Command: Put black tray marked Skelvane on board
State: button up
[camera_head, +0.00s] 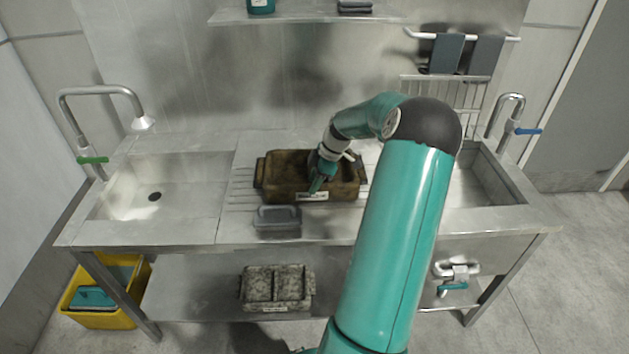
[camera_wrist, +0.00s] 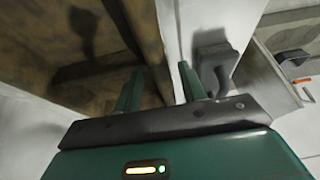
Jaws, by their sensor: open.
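A dark, brown-black rectangular tray (camera_head: 291,157) with end handles and a white label on its front wall sits on the ridged drainboard (camera_head: 241,186) between the two sinks. The label's words are too small to read. My gripper (camera_head: 316,184) is at the tray's front wall, near the label. In the wrist view my gripper (camera_wrist: 160,88) is open, with one finger on the inner side of the tray's wall (camera_wrist: 147,35) and the other on the outer side. I cannot tell whether either finger touches the wall.
A small grey tray (camera_head: 278,217) stands just in front, also in the wrist view (camera_wrist: 212,62). A speckled two-part tray (camera_head: 277,287) is on the lower shelf. The left sink (camera_head: 165,186) is empty. A yellow bucket (camera_head: 107,312) stands below left. An upper shelf (camera_head: 302,16) crosses the wall.

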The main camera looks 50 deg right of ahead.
jog(key=v, duration=1.2)
jog(key=w+a+r+m+g+h, duration=0.1)
jog(key=w+a+r, duration=0.15)
jog(key=a, duration=0.65)
jog(key=w+a+r+m+h, duration=0.1)
jog(key=a+r, duration=0.3)
jog(key=a, duration=0.5)
jog(key=w+a+r+m+g+h, duration=0.1)
jog(key=a+r, duration=0.2)
jog(key=a, duration=0.6)
jog(key=s+a+m+t, duration=0.2)
jog(key=s+a, duration=0.5)
jog(key=a, duration=0.3)
jog(key=s+a+r+m+t, duration=0.1)
jog(key=s+a+m+t, duration=0.1)
jog(key=s+a, duration=0.5)
jog(key=a+m, duration=0.1)
jog(key=a, duration=0.2)
jog(key=shift+a+r, duration=0.25)
jog(key=shift+a, duration=0.1)
jog(key=shift+s+d, duration=0.1)
